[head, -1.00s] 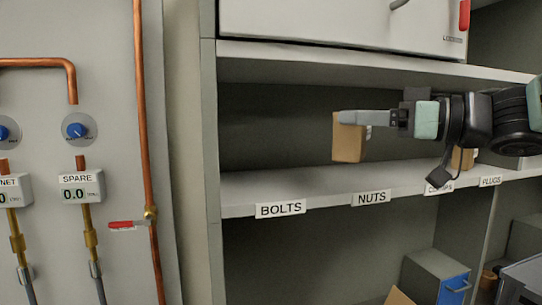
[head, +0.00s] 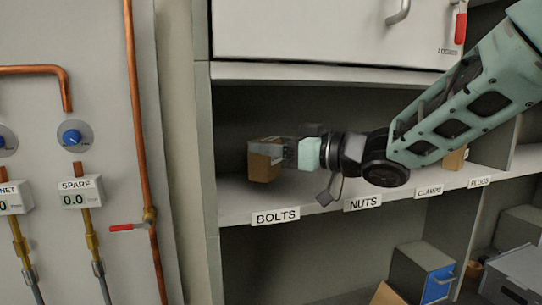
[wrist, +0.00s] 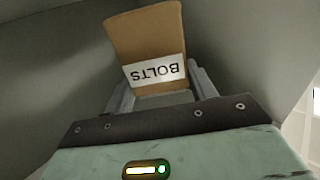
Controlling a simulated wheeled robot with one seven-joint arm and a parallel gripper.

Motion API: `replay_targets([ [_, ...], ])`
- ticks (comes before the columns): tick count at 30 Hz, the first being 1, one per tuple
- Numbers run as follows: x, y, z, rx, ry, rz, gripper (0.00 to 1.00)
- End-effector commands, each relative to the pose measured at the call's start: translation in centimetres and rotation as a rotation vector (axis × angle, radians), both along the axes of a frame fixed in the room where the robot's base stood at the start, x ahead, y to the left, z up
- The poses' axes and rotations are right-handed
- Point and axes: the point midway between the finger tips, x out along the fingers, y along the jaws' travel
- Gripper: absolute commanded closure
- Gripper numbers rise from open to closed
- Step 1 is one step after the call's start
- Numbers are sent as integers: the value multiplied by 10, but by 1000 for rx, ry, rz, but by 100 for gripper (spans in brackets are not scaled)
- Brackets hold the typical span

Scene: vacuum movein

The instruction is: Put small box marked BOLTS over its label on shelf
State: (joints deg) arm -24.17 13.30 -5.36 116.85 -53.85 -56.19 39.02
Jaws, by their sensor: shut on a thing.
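My gripper (head: 280,155) is shut on a small brown box (head: 264,163). In the wrist view the box (wrist: 147,35) sits between the two fingers, and its white tag (wrist: 154,73) reads BOLTS, upside down there. In the head view the box is inside the shelf bay, above and behind the BOLTS label (head: 276,216) on the shelf's front edge. Whether its underside touches the shelf (head: 237,204) cannot be told.
NUTS (head: 362,202), CLAMPS (head: 429,191) and PLUGS labels follow rightward along the shelf edge. Another brown box (head: 455,158) stands behind the CLAMPS area. The bay's left wall (head: 200,150) is close to the held box. A white cabinet (head: 330,30) is above.

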Motion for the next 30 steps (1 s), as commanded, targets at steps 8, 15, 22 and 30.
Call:
replay_targets([
  [8,2,3,-28,0,2,0,73],
  [15,2,3,-31,1,0,-1,73],
  [22,2,3,-33,-1,0,-2,22],
  [30,2,3,-32,-1,0,-1,22],
])
